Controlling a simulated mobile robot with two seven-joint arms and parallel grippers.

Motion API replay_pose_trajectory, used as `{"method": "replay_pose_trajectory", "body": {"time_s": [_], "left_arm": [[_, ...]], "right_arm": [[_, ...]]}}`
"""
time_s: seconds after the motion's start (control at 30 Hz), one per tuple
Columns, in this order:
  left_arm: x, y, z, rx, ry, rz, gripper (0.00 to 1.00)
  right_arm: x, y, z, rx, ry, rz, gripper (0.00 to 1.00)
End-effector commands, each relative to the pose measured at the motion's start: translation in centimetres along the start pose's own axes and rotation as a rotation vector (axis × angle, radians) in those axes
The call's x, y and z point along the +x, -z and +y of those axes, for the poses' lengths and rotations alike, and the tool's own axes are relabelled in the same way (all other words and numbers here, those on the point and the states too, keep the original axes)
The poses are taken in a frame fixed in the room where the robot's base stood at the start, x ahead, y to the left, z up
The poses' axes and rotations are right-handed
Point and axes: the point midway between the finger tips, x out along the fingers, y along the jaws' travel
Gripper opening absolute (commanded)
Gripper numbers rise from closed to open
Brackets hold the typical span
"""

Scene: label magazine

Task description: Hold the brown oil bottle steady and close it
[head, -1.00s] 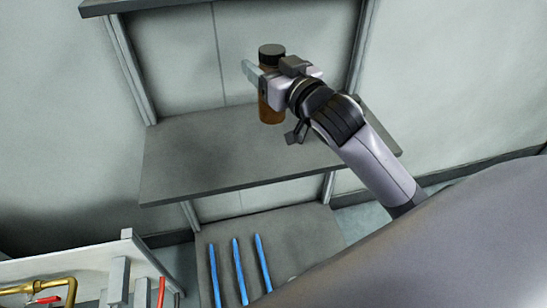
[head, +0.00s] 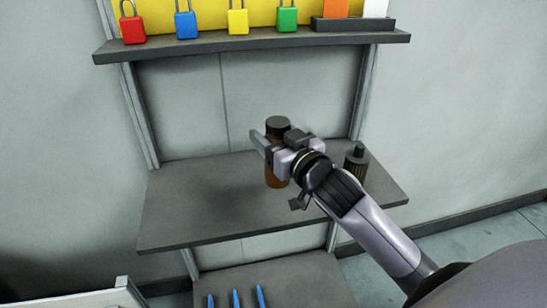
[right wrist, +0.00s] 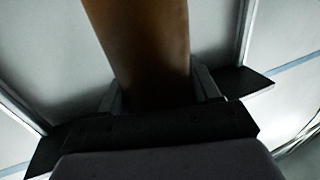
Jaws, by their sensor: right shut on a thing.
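The brown oil bottle (head: 277,176) is upright over the middle shelf (head: 200,215), with a dark cap (head: 277,125) at its top. My right gripper (head: 272,146) is shut around the upper part of its body. I cannot tell whether the bottle's base touches the shelf or hangs just above it. In the right wrist view the brown body (right wrist: 148,45) lies between the two fingers (right wrist: 155,90). Whether the cap is fully seated cannot be seen. My left gripper is out of view.
A small dark bottle (head: 356,165) stands at the right of the same shelf, close to my right arm. The upper shelf (head: 260,41) holds several coloured padlocks. Blue sticks (head: 236,299) lie on the lower shelf. The left part of the middle shelf is clear.

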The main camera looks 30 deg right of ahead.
Motion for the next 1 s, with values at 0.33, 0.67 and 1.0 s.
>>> {"method": "replay_pose_trajectory", "body": {"time_s": [0.33,0.67,1.0], "left_arm": [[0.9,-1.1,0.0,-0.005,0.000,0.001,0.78],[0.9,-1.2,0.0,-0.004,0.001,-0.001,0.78],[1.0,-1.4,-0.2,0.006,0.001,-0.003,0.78]], "right_arm": [[0.0,-4.2,0.0,0.002,-0.001,-0.003,0.00],[0.0,-4.9,0.0,0.000,0.001,0.001,0.00],[0.0,-5.3,0.0,0.000,0.000,-0.001,0.87]]}}
